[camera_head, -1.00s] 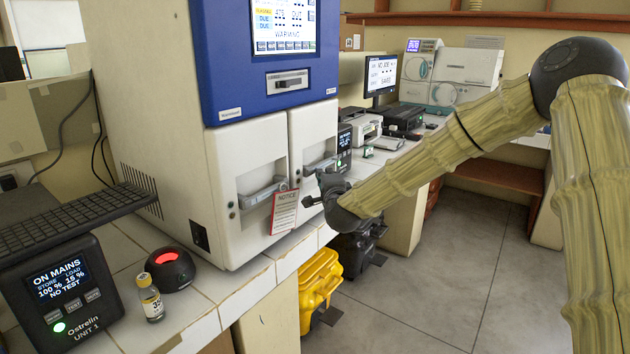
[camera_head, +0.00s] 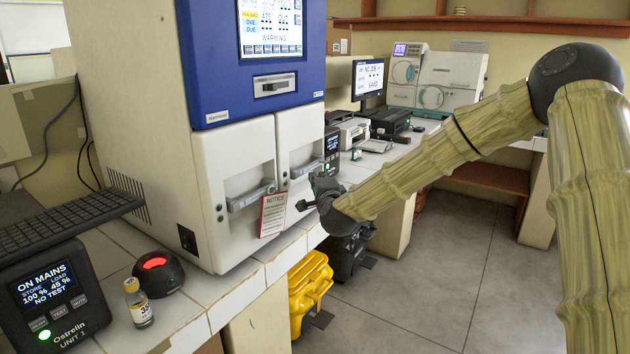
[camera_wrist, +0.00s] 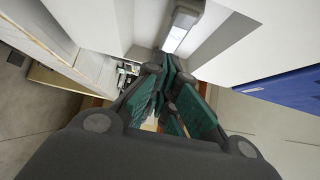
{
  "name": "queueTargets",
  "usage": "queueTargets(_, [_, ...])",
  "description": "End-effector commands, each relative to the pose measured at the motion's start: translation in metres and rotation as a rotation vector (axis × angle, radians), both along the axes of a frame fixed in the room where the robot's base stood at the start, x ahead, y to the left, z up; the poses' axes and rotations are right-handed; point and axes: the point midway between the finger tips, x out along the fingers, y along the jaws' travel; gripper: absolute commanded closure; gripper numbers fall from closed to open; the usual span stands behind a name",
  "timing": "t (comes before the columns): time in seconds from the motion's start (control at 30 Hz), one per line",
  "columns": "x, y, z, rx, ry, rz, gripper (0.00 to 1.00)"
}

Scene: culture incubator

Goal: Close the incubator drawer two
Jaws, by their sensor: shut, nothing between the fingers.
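The incubator (camera_head: 135,120) is a tall white cabinet with a blue top panel. Its front has two white drawers side by side, a left drawer (camera_head: 252,150) and a right drawer (camera_head: 300,130), each with a recessed grey handle. I see no number on either, and I cannot tell how far either stands out. My gripper (camera_head: 303,205) is shut and empty, in front of the right drawer's lower part. In the wrist view the green-padded fingers (camera_wrist: 170,95) are together, just below a grey handle (camera_wrist: 180,28) in a white recess; contact is unclear.
A red-edged notice (camera_head: 272,214) hangs by the left drawer. A small bottle (camera_head: 138,303), a black round device (camera_head: 158,273) and a power unit (camera_head: 48,295) stand on the tiled bench. A yellow bin (camera_head: 310,285) is below. The floor at right is clear.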

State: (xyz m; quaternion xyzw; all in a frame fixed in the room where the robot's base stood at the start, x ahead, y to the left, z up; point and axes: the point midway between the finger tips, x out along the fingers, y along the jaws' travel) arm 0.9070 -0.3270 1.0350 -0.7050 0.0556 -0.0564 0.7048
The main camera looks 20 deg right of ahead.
Motion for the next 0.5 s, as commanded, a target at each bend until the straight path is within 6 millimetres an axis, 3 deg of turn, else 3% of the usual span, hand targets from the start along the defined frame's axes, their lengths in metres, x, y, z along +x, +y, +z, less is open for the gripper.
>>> queueTargets(0.07, [-0.008,-0.006,-0.002,0.003,0.002,0.002,1.00])
queueTargets(0.5, [-0.085,0.010,-0.003,0.004,0.003,0.006,1.00])
